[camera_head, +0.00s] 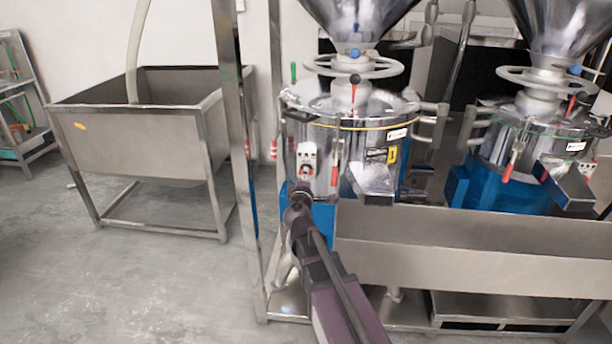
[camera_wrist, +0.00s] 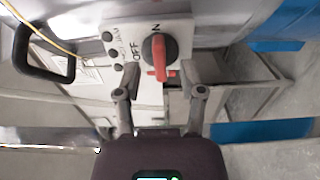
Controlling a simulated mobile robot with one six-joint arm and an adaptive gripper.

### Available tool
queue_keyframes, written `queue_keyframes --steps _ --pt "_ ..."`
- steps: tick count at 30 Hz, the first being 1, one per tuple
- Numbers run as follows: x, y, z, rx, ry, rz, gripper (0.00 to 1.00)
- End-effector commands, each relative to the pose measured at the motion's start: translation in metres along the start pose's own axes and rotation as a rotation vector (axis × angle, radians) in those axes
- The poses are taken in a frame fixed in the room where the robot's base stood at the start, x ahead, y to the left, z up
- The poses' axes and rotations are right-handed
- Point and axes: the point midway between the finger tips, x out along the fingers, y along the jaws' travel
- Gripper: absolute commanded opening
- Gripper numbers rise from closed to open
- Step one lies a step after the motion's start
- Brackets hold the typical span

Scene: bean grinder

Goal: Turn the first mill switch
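The first mill (camera_head: 345,135), a steel drum on a blue base with a yellow "1" label, stands at centre in the head view. Its pale switch panel (camera_head: 307,158) is on the drum's front left. In the wrist view the panel (camera_wrist: 120,48) carries a red rotary switch (camera_wrist: 159,55) on a black round base, with "OFF" lettering beside it. The red handle points down in the picture, toward my gripper. My gripper (camera_wrist: 160,72) is open, with its fingertips either side of the handle's lower end and no clear contact. In the head view my gripper (camera_head: 299,195) is just below the panel.
A second mill (camera_head: 535,140) stands at right. A steel trough (camera_head: 470,245) runs in front of both mills. A steel post (camera_head: 235,150) stands left of the first mill. A steel sink (camera_head: 140,140) is further left, with open floor (camera_head: 120,280) before it.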

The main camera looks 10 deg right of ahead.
Motion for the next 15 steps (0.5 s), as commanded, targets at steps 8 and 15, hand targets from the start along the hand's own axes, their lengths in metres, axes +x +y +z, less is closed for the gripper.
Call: queue_keyframes --steps 8,15 --pt "-0.048 0.000 0.001 0.000 0.002 0.000 0.51" --pt "-0.080 0.000 0.000 0.000 0.002 0.000 0.51"
